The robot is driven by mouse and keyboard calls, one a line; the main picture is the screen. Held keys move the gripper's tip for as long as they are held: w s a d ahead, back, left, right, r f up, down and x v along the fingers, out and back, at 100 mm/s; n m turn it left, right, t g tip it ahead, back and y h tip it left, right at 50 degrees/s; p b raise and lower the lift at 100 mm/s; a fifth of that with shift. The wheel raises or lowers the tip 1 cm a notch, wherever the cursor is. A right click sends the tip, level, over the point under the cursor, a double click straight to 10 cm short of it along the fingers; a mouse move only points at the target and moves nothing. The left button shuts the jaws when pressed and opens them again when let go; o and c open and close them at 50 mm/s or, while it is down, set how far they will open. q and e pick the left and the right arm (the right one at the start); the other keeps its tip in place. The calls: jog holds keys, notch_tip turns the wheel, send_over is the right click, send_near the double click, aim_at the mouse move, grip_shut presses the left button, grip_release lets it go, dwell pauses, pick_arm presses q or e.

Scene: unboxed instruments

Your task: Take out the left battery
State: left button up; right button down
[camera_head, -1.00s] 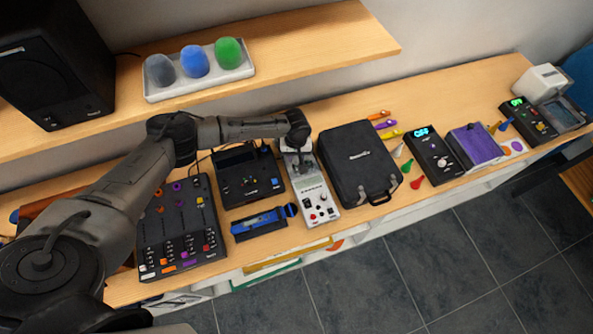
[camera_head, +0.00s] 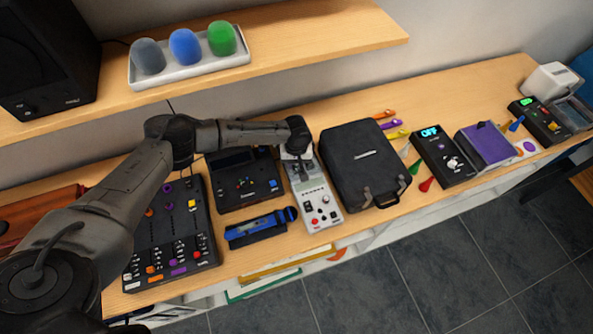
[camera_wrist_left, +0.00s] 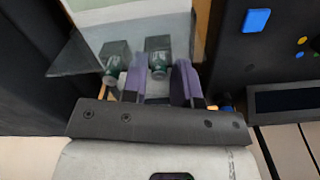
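The white instrument (camera_head: 318,203) stands between a black device and the black case. In the left wrist view two green-and-grey batteries sit side by side in dark slots; that view looks turned round from the head view. One battery (camera_wrist_left: 158,66) is in line with the gap between my fingers, the other (camera_wrist_left: 112,68) lies to its left in the picture. My left gripper (camera_wrist_left: 162,80) has two purple fingers spread apart, over the instrument's far end; it also shows in the head view (camera_head: 300,165). Contact with the battery cannot be told. My right gripper is out of view.
A translucent grey panel (camera_wrist_left: 95,45) stands close to the left of the fingers. The black case (camera_head: 362,165) is close on the right, the black device (camera_head: 245,182) on the left. A shelf (camera_head: 300,38) overhangs behind. A blue tool (camera_head: 258,228) lies in front.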

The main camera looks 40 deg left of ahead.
pick_arm(q)
grip_shut()
dwell(0.3)
